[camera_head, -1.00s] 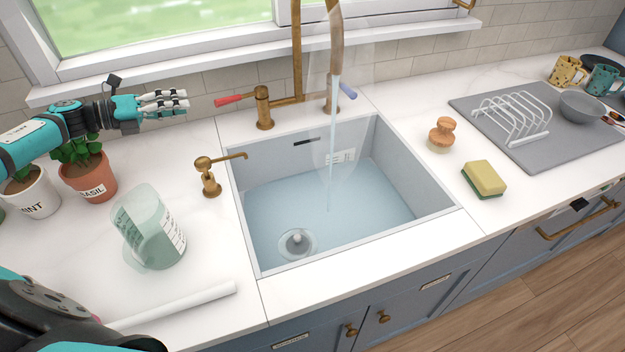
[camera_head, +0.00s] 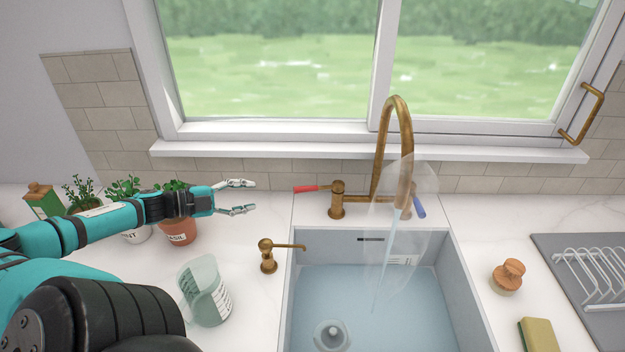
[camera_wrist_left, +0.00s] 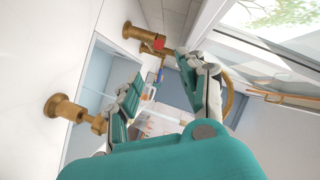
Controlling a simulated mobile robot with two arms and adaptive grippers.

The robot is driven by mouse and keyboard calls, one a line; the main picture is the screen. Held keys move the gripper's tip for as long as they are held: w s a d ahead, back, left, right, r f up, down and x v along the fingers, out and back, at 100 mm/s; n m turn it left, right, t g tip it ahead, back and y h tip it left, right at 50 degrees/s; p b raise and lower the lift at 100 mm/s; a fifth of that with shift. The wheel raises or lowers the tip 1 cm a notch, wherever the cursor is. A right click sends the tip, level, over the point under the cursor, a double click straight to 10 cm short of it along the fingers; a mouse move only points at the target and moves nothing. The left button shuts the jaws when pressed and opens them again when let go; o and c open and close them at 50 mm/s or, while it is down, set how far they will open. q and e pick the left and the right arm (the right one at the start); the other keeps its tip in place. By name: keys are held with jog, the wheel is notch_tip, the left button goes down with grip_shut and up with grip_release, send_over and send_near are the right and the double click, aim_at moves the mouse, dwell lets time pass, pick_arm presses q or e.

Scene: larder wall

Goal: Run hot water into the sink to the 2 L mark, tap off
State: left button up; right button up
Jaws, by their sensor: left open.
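The brass tap (camera_head: 393,140) stands behind the sink (camera_head: 460,290), and a stream of water (camera_head: 385,262) falls from its spout with a pale steam-like veil around it. Bluish water covers the sink floor and the drain. A small marked label (camera_head: 402,260) is on the sink's back wall; its reading is too small to tell. The red lever (camera_head: 306,189) is on the tap's left and the blue lever (camera_head: 418,206) on its right. My left gripper (camera_head: 248,197) is open and empty, left of the red lever and apart from it. The right gripper is not in view.
A brass soap dispenser (camera_head: 267,255) and a clear measuring jug (camera_head: 205,290) stand left of the sink. Potted herbs (camera_head: 180,228) are behind my left arm. A brush (camera_head: 508,277), a sponge (camera_head: 538,336) and a drying rack (camera_head: 592,272) are on the right.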

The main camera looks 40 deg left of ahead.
pick_arm(q)
jog(key=b, duration=0.3)
send_near(307, 191)
jog(key=b+x, duration=0.1)
jog(key=x, duration=0.1)
jog(key=b+x, duration=0.1)
jog(key=x, duration=0.2)
jog(key=a+b+x, duration=0.1)
jog(key=x, duration=0.1)
jog(key=shift+w+d, duration=0.1)
jog(key=shift+w, duration=0.45)
jog(key=shift+w+d+f, duration=0.1)
jog(key=shift+w+d, duration=0.05)
jog(key=shift+w, duration=0.15)
jog(key=shift+x, duration=1)
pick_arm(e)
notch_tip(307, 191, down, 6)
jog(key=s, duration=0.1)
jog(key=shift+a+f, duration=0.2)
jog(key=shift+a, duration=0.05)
pick_arm(q)
jog(key=shift+f, duration=0.1)
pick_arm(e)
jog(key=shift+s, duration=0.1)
